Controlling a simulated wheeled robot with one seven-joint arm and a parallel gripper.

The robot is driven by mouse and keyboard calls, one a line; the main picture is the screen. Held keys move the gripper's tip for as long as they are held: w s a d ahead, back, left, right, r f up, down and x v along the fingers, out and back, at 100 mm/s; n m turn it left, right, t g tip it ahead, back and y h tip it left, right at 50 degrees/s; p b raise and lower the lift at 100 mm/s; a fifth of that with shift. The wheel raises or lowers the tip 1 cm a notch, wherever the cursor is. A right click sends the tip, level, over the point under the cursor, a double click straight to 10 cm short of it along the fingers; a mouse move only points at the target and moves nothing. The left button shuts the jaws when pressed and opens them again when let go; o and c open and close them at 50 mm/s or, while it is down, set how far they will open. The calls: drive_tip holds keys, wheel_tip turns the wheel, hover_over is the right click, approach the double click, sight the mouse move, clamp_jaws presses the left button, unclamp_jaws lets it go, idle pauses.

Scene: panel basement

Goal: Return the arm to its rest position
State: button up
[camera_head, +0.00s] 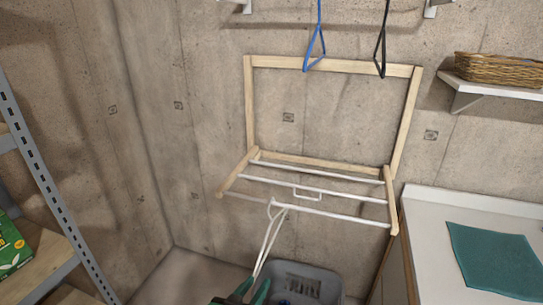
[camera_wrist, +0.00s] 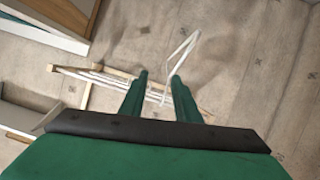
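My gripper (camera_head: 251,288) is at the bottom edge of the head view, below the drying rack. Its two green fingers (camera_wrist: 158,80) stand apart in the wrist view, with nothing clearly gripped between them. A white hanger (camera_head: 268,243) hangs by its hook from the front bar of the rack, its lower end close to my fingers. The hanger (camera_wrist: 181,56) also shows in the wrist view, just beyond the fingertips, nearer the right finger. Whether it touches a finger I cannot tell. The wall rack (camera_head: 335,70) has a wooden frame and white bars and is folded down.
A blue hanger (camera_head: 316,48) and a black hanger (camera_head: 381,50) hang above the rack. A grey basket (camera_head: 325,278) stands beneath it. A white counter (camera_head: 428,225) with a teal cloth (camera_head: 495,260) is at right, below a shelf with a wicker basket (camera_head: 500,68). Metal shelving (camera_head: 45,180) is at left.

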drive_tip(key=s+d+f+n+t+y, duration=0.15)
drive_tip(key=s+f+n+y, duration=0.3)
drive_tip(key=s+f, duration=1)
drive_tip(key=s+d+r+m, duration=0.1)
drive_tip(key=s+r, duration=0.2)
drive_tip(key=s, duration=0.7)
drive_tip(key=s+d+r+m+t, duration=0.1)
drive_tip(key=s+r, duration=0.2)
drive_tip(key=s, duration=0.8)
drive_tip(key=shift+s+d+y, duration=0.3)
drive_tip(key=shift+d+y, duration=0.05)
drive_tip(key=shift+d, duration=0.05)
